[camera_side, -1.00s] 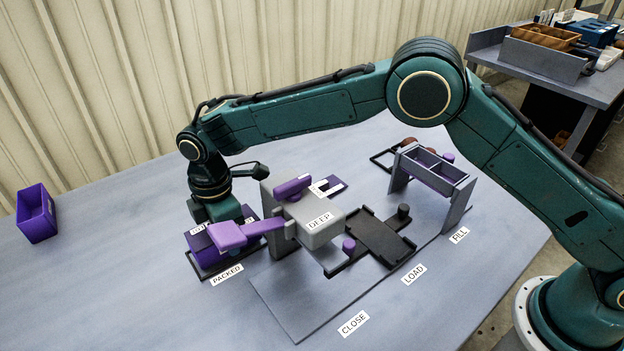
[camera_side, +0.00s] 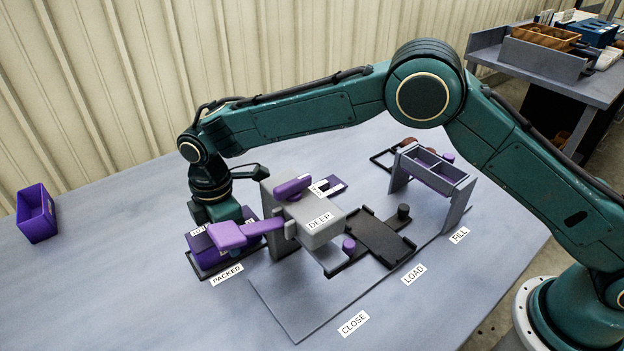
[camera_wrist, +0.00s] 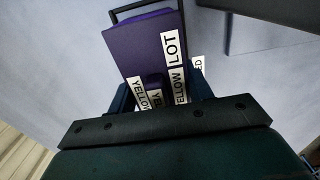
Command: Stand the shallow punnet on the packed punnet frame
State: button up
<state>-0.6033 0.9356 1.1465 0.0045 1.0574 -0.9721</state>
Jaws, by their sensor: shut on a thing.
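The shallow punnet is purple with a lid and white YELLOW and LOT labels; it shows in the side view (camera_side: 202,250) and the wrist view (camera_wrist: 145,48). It sits upright over the black packed punnet frame (camera_side: 193,266) beside the PACKED label. The frame's thin bar also shows past the punnet's far end in the wrist view (camera_wrist: 124,12). My gripper (camera_wrist: 162,92) is shut on the punnet, one jaw on each side. In the side view my gripper (camera_side: 226,215) comes down from above. The purple lever hides part of the punnet; full seating cannot be told.
The grey closing station (camera_side: 315,232) marked DEEP, with its purple lever (camera_side: 245,233), stands close right of the punnet. A black cradle (camera_side: 380,245) and grey filling stand (camera_side: 432,172) lie further right. Another purple punnet (camera_side: 37,215) stands far left, with clear table between.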

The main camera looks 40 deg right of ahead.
jog(key=shift+f, duration=0.35)
dwell(0.3)
dwell(0.4)
jog(key=o, duration=1)
jog(key=shift+o, duration=0.2)
jog(key=shift+r, duration=0.1)
jog(key=shift+r, duration=4.4)
